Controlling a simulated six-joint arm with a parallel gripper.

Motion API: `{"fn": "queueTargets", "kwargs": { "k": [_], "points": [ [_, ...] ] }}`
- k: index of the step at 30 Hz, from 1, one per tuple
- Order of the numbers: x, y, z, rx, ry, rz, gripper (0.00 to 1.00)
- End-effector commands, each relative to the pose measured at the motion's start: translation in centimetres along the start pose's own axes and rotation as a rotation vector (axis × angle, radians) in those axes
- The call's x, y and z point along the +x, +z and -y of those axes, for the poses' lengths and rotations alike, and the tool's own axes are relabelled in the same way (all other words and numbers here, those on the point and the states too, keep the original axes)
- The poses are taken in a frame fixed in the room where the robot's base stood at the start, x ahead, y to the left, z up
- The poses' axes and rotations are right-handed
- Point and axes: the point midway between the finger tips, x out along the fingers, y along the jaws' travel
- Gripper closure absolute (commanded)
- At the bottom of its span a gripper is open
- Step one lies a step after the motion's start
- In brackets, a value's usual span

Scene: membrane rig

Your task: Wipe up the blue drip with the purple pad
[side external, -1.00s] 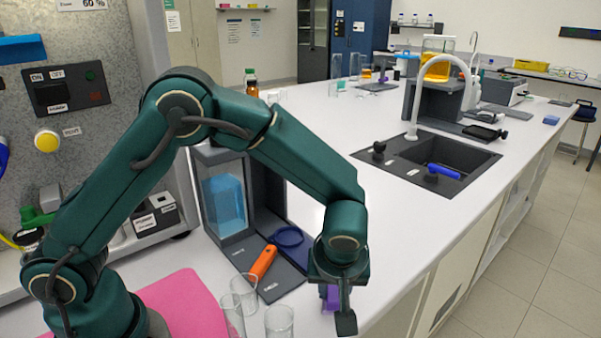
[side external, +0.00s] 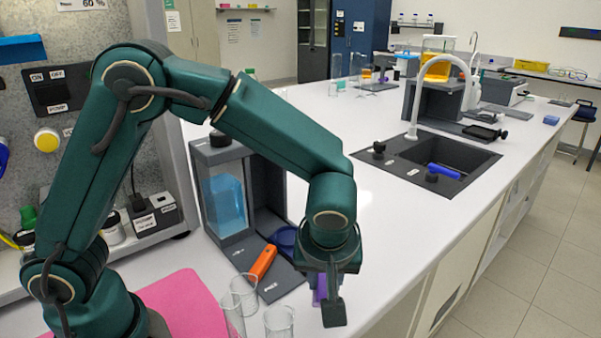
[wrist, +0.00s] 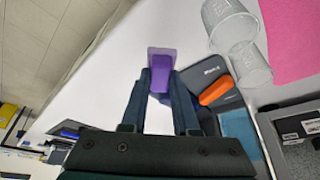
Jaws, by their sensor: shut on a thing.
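My gripper (side external: 326,298) is shut on the purple pad (wrist: 160,72), which sits between the two fingertips in the wrist view. In the side view the pad (side external: 319,289) shows partly behind a finger, near the front edge of the white counter. In the wrist view the pad has a wider, paler purple face at its far end, over bare white counter. I cannot tell whether the pad touches the counter. I cannot make out a blue drip on the counter in either view; the arm and gripper cover part of it.
A clear-fronted tank of blue liquid (side external: 226,203) stands on a dark base left of my gripper, with an orange-handled tool (side external: 263,262) and a dark blue ring (side external: 284,240). Clear beakers (side external: 279,322) stand by a pink mat (side external: 182,305). A sink (side external: 455,160) lies farther back.

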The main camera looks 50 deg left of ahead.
Motion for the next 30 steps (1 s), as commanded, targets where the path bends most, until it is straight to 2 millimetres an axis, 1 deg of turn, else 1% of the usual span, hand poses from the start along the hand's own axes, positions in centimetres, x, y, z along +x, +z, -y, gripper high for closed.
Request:
{"fn": "queueTargets", "kwargs": {
  "k": [6,13,17,30],
  "points": [
    [-1.9,-0.8,-0.1,-0.001,0.004,0.0,1.0],
    [-3.6,-1.5,0.0,-0.001,0.001,-0.001,1.0],
    [-3.9,-1.6,0.0,0.0,0.001,0.001,1.0],
    [-3.8,-1.6,0.0,0.001,0.0,0.0,1.0]
  ]
}}
